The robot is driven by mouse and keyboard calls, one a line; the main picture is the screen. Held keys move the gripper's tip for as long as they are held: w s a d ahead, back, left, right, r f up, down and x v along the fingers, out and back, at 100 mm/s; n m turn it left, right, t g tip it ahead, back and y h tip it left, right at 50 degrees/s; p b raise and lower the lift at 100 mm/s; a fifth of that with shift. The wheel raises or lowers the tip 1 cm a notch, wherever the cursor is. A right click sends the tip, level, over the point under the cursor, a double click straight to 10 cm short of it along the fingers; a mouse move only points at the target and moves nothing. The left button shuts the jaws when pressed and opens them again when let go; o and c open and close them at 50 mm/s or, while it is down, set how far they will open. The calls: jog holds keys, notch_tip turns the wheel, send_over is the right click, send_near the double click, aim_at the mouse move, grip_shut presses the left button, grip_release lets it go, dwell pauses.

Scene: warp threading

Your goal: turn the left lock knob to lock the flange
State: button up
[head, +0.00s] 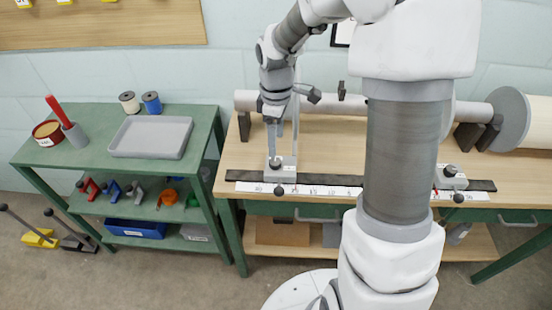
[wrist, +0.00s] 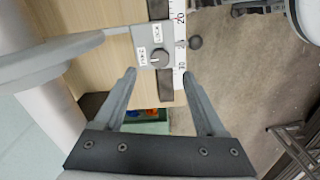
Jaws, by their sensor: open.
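In the head view the knob (head: 275,162) sits on the small block on the rail. My gripper (wrist: 160,74) is open, its two fingers apart and empty. The knob lies just beyond the fingertips, between their lines; no contact shows. The flange (wrist: 65,50) appears as a grey plate at left in the wrist view. In the head view my gripper is above the knob.
A ruler (head: 320,190) and dark rail (head: 245,175) run along the workbench's front edge. A second block with a knob (head: 450,171) stands right of my arm. A long roller (head: 330,104) lies behind. A green side table (head: 90,160) with a grey tray (head: 150,150) stands left.

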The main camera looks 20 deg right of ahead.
aim_at(276, 162)
notch_tip(276, 162, down, 8)
jog(key=shift+r+b, duration=0.25)
jog(key=shift+b, duration=0.3)
grip_shut()
